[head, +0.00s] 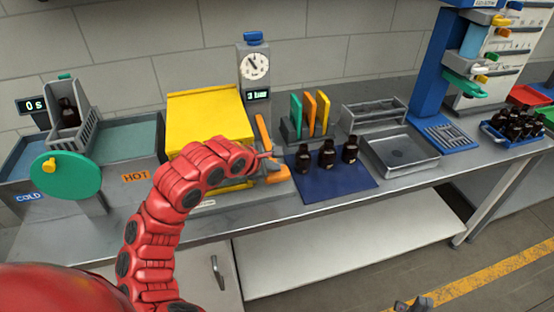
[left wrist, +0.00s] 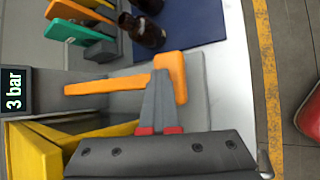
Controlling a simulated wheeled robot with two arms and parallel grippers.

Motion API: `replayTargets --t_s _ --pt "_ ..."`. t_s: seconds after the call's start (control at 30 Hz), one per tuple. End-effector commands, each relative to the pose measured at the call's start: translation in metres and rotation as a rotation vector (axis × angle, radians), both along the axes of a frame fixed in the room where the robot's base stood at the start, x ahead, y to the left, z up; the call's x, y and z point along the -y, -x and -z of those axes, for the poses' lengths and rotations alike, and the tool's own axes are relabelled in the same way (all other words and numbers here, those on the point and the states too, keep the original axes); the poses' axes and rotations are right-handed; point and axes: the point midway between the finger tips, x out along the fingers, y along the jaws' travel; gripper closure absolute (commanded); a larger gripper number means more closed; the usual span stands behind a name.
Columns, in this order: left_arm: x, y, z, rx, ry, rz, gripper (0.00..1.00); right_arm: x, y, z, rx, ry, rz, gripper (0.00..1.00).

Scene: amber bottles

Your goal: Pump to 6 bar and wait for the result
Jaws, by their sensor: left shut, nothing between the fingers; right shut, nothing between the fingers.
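The pressure tester has a yellow hood (head: 205,115), a dial gauge (head: 255,66) and a small display (head: 257,95). The display reads 3 bar in the left wrist view (left wrist: 13,90). An orange pump lever (head: 263,133) stands at the tester's right side; it also shows in the left wrist view (left wrist: 115,84). My left gripper (head: 270,156) is shut and empty at the lever. Its fingertips (left wrist: 160,75) overlap the lever's thick end in the left wrist view; I cannot tell whether they touch. My right gripper (head: 412,304) is shut, barely showing at the bottom edge.
Several dark bottles (head: 327,155) stand on a blue mat (head: 330,185) just right of the lever. A rack with coloured plates (head: 310,113) stands behind them. A grey tray (head: 400,155) is further right. A green disc (head: 66,178) and hot and cold baths are left.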

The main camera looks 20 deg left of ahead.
Motion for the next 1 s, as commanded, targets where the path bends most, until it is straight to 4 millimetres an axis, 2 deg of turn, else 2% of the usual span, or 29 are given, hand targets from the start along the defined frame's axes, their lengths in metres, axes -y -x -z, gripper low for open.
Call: replayTargets --t_s 1.0 --pt "0.0 0.0 -0.058 0.0 -0.001 -0.001 1.0 0.0 0.0 0.007 0.0 0.0 0.0 1.0"
